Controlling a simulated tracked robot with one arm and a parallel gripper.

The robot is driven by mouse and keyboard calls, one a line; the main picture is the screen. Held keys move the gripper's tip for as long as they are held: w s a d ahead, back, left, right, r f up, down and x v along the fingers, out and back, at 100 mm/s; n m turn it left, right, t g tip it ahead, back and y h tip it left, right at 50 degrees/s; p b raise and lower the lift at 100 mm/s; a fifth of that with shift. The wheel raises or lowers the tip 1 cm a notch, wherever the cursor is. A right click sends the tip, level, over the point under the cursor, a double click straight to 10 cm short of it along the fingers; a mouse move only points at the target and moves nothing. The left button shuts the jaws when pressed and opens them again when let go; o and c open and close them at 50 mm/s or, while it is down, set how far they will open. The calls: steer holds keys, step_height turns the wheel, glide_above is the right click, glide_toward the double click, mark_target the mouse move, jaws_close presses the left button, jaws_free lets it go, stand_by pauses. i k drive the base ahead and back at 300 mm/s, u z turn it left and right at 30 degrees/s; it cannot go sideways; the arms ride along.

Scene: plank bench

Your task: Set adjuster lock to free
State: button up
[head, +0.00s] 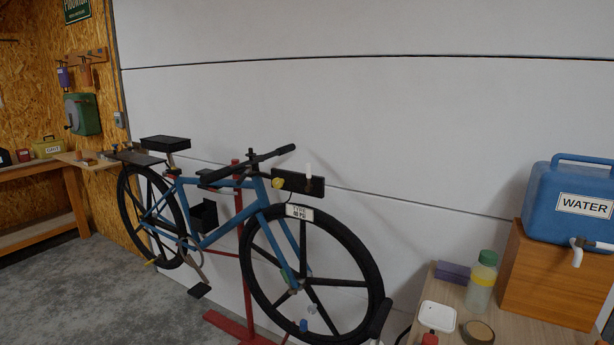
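I cannot make out a part labelled as the adjuster lock. A blue bicycle (223,229) stands on a red stand (240,326) in front of the white wall. At its front, a black box (290,181) carries an upright white piece (309,171), and a yellow knob (278,183) sits at its left. A white tyre label (299,213) is at the top of the front wheel (372,262). Small blue pieces show low near that wheel, too small to identify. My gripper is not in view.
A bench at the lower right holds a bottle (481,284), a white device (438,316), a tape roll (477,332) and a wooden box (545,280) under a blue water container (573,206). Another bench (40,209) stands left. Grey floor (120,300) is clear at lower left.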

mark_target(309, 187)
steer(key=u, duration=0.05)
steer(key=k, duration=0.45)
steer(key=z, duration=0.55)
steer(key=i, duration=1.5)
steer(key=u, duration=0.2)
